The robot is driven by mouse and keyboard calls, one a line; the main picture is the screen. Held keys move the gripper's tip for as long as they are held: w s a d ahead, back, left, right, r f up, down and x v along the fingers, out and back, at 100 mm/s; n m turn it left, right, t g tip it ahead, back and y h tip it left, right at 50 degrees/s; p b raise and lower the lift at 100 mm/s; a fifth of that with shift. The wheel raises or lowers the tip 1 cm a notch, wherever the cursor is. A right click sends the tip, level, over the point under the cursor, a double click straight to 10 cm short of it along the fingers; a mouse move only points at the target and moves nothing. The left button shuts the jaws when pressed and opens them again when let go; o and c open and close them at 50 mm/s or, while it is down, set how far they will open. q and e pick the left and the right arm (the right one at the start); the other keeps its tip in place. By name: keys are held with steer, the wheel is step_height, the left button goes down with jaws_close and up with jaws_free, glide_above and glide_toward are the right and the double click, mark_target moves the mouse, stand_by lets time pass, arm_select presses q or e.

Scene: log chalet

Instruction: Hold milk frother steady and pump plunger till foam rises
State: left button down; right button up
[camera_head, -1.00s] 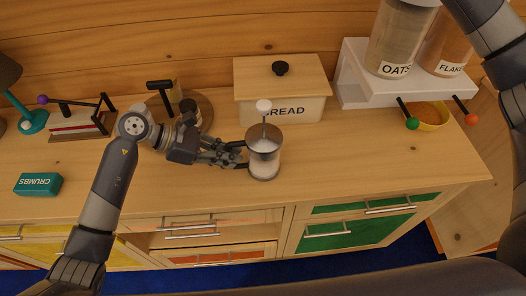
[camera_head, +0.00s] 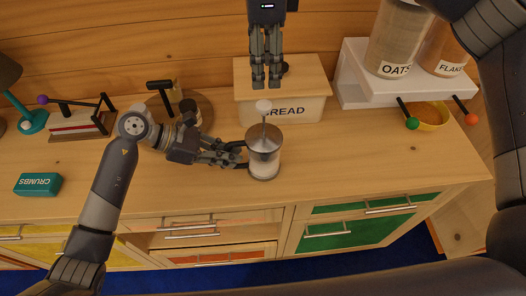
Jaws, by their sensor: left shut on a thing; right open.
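The milk frother (camera_head: 265,158) is a clear cylinder with a metal lid, standing upright on the wooden counter in front of the bread box. Its plunger is up: a thin rod with a white knob (camera_head: 263,106) rises from the lid. White milk shows low in the glass. My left gripper (camera_head: 243,155) reaches in from the left and is shut on the frother's left side. My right gripper (camera_head: 267,84) hangs fingers down above and behind the knob in the picture, open and empty, apart from the knob. Its fingers cover part of the bread box.
The bread box (camera_head: 312,108) stands right behind the frother. The counter front is mostly clear.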

mark_target(264, 103)
step_height(264, 103, down, 9)
stand_by(0.5)
steer(key=c, duration=0.9)
stand_by(1.7)
steer(key=shift+f, duration=0.1)
